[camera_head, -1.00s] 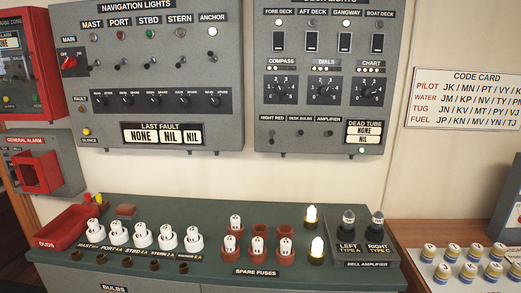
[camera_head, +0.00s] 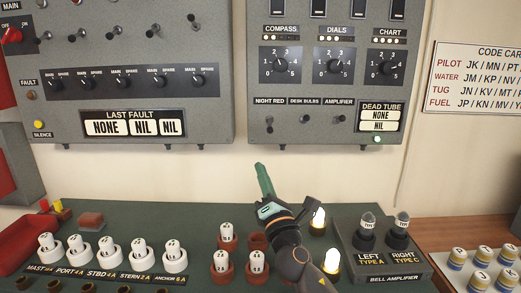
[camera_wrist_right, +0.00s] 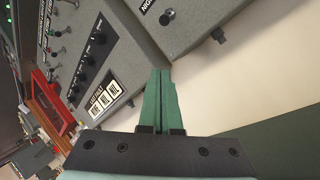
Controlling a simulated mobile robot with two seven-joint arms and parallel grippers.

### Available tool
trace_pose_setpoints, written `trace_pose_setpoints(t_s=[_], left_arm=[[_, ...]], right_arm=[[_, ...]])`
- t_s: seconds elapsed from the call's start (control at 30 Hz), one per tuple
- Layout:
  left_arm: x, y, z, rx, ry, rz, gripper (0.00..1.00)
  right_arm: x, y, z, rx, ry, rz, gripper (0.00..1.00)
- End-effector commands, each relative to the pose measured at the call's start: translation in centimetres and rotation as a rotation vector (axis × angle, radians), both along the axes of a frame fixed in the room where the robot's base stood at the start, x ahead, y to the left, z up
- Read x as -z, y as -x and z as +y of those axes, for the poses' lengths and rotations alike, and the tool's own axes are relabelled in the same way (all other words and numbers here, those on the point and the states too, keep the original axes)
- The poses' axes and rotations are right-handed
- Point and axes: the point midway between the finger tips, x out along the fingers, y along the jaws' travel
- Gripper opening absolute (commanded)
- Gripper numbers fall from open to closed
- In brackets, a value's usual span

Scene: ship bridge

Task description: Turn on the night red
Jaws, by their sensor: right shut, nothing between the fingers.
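The night red switch (camera_head: 270,119) is a small dark toggle under its label, at the lower left of the deck lights panel (camera_head: 308,95). In the right wrist view, a dark knob (camera_wrist_right: 167,17) shows beside a partly cut-off label starting "NIGH". My right gripper (camera_head: 261,167) has green fingers, shut and empty. It points up, below the panel's lower edge and apart from the switch in the picture. The closed fingers also show in the right wrist view (camera_wrist_right: 161,72). My left gripper is not in view.
Desk bulbs (camera_head: 304,119) and amplifier (camera_head: 339,119) switches sit to the right in the same row. Below my arm is a green bench (camera_head: 195,222) with fuses, lit bulbs and the bell amplifier (camera_head: 385,262). The navigation lights panel (camera_head: 215,110) is at left.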

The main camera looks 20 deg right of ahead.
Motion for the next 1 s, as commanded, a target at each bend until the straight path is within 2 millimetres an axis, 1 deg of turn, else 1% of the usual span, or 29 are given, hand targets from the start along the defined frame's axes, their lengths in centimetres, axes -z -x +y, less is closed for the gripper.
trace_pose_setpoints(t_s=[0.03,0.07,0.43,0.57,0.67,1.0], left_arm=[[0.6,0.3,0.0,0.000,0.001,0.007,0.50],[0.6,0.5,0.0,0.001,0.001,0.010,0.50],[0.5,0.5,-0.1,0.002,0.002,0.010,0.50],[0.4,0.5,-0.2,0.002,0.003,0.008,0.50],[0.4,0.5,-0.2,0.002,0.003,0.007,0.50],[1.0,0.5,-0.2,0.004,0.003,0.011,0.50]], right_arm=[[0.3,0.0,0.0,0.000,0.001,-0.001,0.00],[0.4,0.0,0.0,0.000,0.001,-0.001,0.00],[0.2,-0.1,0.0,0.000,-0.001,-0.001,0.00],[-0.1,-0.7,0.0,0.000,-0.002,-0.001,0.00],[-0.7,-1.9,0.0,0.001,-0.004,-0.001,0.00],[-2.9,-7.0,0.1,0.000,-0.003,-0.001,0.00]])
